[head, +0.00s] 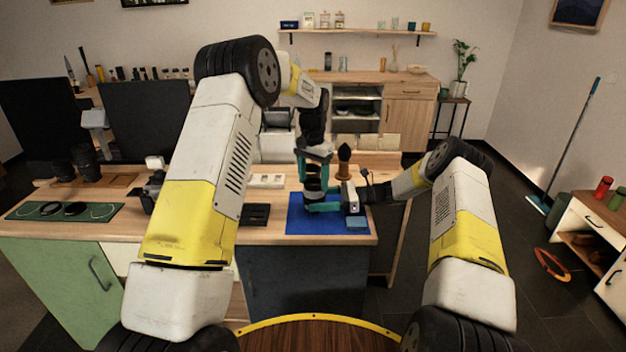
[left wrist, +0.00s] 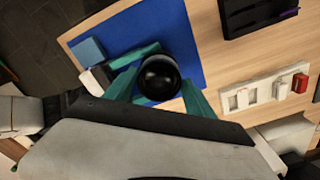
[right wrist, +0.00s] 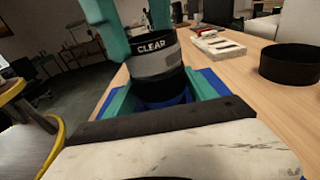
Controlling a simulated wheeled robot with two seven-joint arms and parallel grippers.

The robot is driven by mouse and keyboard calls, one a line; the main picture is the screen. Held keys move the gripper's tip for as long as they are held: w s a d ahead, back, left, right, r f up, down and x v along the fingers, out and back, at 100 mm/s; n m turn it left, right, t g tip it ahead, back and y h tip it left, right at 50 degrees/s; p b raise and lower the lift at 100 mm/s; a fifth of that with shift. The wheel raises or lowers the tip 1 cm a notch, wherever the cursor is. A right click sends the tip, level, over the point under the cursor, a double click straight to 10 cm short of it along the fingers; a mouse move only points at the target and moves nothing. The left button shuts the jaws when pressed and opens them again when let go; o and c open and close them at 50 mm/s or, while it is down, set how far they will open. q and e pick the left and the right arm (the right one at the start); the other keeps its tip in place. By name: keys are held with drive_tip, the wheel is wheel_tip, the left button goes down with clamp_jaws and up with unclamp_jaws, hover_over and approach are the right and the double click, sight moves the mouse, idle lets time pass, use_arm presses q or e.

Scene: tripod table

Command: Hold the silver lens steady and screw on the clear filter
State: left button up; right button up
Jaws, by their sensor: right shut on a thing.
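The silver lens (right wrist: 157,63) stands upright over the blue mat (head: 297,222), with a silver band and a dark lower part. My right gripper (right wrist: 166,92) is shut on its lower part from the side. The clear filter (right wrist: 152,45), a black ring lettered CLEAR, sits on top of the lens; I cannot tell whether its thread is engaged. My left gripper (head: 314,163) points down from above, its teal fingers apart on either side of the filter. In the left wrist view a glossy black round top (left wrist: 160,77) shows between these fingers, and the lens below is hidden.
A small blue block (head: 357,221) lies on the mat's front right corner. A black tray (head: 254,215) and a white tray (head: 267,181) lie left of the mat. A green mat (head: 104,213) with rings is far left.

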use_arm(q)
drive_tip(key=shift+a, duration=0.15)
clamp_jaws()
drive_tip(key=shift+w+f+m, duration=0.1)
drive_tip(key=shift+m, duration=1.4)
drive_tip(key=m, duration=0.3)
drive_tip(key=shift+f+m, duration=0.1)
drive_tip(key=shift+m, duration=1.4)
